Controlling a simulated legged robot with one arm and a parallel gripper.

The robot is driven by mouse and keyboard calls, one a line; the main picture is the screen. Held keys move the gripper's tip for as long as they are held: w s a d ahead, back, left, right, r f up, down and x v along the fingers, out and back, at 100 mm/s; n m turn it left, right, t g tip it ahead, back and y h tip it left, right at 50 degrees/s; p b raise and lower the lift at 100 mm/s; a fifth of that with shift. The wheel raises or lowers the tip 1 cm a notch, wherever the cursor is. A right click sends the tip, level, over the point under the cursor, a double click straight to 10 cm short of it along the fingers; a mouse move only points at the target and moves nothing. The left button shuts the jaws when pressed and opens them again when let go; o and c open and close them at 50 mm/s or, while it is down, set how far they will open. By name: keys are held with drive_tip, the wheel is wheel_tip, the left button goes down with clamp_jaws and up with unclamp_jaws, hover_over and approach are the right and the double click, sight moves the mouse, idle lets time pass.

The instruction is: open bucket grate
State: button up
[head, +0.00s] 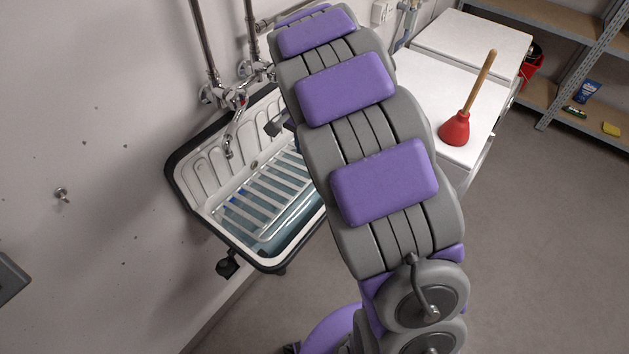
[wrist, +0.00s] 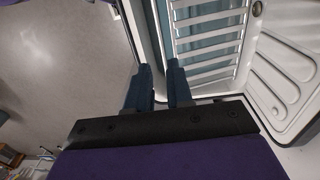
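The bucket grate (head: 262,194) is a white slatted frame lying across the basin of the white, dark-edged sink (head: 204,148), with bluish water below it. In the wrist view the grate (wrist: 208,35) is at the top, just ahead and to the right of the fingers. My gripper (wrist: 160,68) is open, with a gap between its two dark blue fingers. The fingertips are close to the sink's edge at the grate's side; I cannot tell if they touch it. In the head view my arm hides the sink's right side and most of my gripper.
A faucet (head: 234,125) with pipes is on the wall above the sink. White machines (head: 415,90) stand right of my arm, with a red plunger (head: 456,128) on top. Metal shelves (head: 560,100) are at the back right. The grey floor (head: 540,260) at right is clear.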

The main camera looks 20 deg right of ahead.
sight(310, 194)
drive_tip(key=f+b, duration=0.1)
drive_tip(key=f, duration=0.4)
drive_tip(key=f+b, duration=0.1)
drive_tip(key=f, duration=0.5)
drive_tip(key=f+b, duration=0.1)
drive_tip(key=f, duration=0.5)
drive_tip(key=shift+s+d, duration=0.25)
drive_tip(key=shift+c, duration=0.3)
clamp_jaws()
idle(0.4)
